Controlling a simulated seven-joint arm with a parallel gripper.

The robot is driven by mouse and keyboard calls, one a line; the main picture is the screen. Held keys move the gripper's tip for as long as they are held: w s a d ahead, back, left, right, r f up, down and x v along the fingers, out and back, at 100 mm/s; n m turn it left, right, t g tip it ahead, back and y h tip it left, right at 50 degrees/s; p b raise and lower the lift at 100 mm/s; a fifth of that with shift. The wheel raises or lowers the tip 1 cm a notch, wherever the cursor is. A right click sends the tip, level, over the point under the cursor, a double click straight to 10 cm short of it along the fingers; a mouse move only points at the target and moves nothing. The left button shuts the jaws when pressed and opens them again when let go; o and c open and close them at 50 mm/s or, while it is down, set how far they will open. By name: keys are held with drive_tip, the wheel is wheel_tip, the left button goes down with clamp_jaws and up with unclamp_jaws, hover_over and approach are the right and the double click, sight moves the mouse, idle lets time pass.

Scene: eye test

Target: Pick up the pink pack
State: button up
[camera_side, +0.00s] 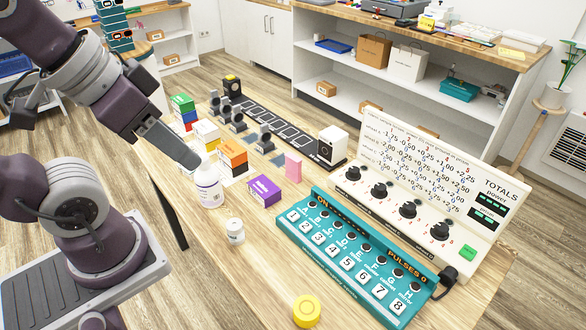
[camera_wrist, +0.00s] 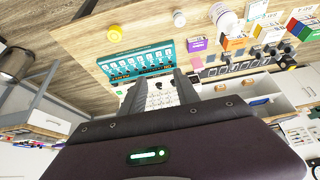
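The pink pack (camera_side: 293,166) stands upright on the wooden table in the side view, right of a purple box and left of the white panel. In the wrist view the pink pack (camera_wrist: 198,62) shows small, just below the purple box. My gripper (camera_side: 190,160) is above the table's near left part, left of the pink pack and apart from it. In the wrist view my gripper (camera_wrist: 160,88) has its two fingers spread, with a gap and nothing held between them.
The purple box (camera_side: 264,191), an orange box (camera_side: 233,157) and a white bottle (camera_side: 209,188) stand near the pack. A teal button panel (camera_side: 350,262) and white totals panel (camera_side: 420,195) fill the right side. A small white jar (camera_side: 235,232) and yellow disc (camera_side: 306,310) are nearer.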

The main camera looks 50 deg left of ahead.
drive_tip(key=o, duration=0.7)
drive_tip(key=t+y, duration=0.2)
drive_tip(key=t, duration=0.3)
hover_over(296, 157)
drive_tip(key=s+d, duration=0.2)
drive_tip(key=s, duration=0.1)
wheel_tip(296, 157, down, 18)
wheel_tip(296, 157, down, 12)
drive_tip(key=a+n+t, duration=0.1)
drive_tip(key=a+t, duration=0.2)
drive_tip(key=shift+h, duration=0.4)
drive_tip(key=x, duration=0.6)
drive_tip(key=shift+s+d+f, duration=0.15)
drive_tip(key=shift+d+f, duration=0.15)
drive_tip(key=shift+c, duration=0.2)
